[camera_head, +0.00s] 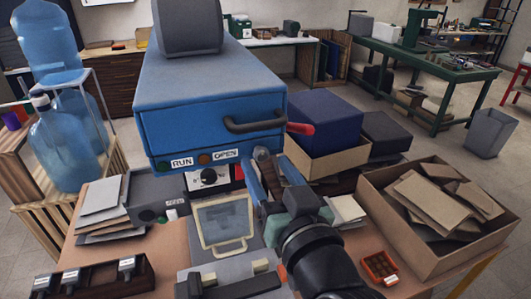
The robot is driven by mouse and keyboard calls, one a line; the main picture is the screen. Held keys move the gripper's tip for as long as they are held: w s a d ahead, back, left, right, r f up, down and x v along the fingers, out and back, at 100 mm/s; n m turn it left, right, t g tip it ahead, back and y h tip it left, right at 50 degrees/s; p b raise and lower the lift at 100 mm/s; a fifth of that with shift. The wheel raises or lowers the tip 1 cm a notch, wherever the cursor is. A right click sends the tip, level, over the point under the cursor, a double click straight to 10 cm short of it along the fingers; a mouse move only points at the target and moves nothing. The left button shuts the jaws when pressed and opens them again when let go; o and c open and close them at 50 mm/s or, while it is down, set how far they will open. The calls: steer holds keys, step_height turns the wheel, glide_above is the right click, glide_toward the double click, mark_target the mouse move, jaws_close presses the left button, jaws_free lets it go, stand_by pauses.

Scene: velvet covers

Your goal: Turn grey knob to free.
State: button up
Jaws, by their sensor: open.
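A blue machine (208,112) with a dark handle and RUN and OPEN labels stands over the table. Below its front edge is a white panel with a dark round knob (208,177); its setting is too small to read. A grey box (150,190) to the left has a small label, not clearly readable, and a green spot. I cannot tell for certain which part is the grey knob. My gripper (268,178) is open, right of the panel and below the machine's handle, apart from the dark knob. My dark wrist partly hides its fingers, and I see nothing held.
A cream-framed panel (223,222) stands in front of the machine. Cardboard boxes, one with scraps (435,215), crowd the right, with a small orange tray (380,267). Grey slabs (100,208) and a dark rack (92,280) lie left. A red lever (300,129) juts out right.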

steer(key=shift+x, duration=1)
jaws_close()
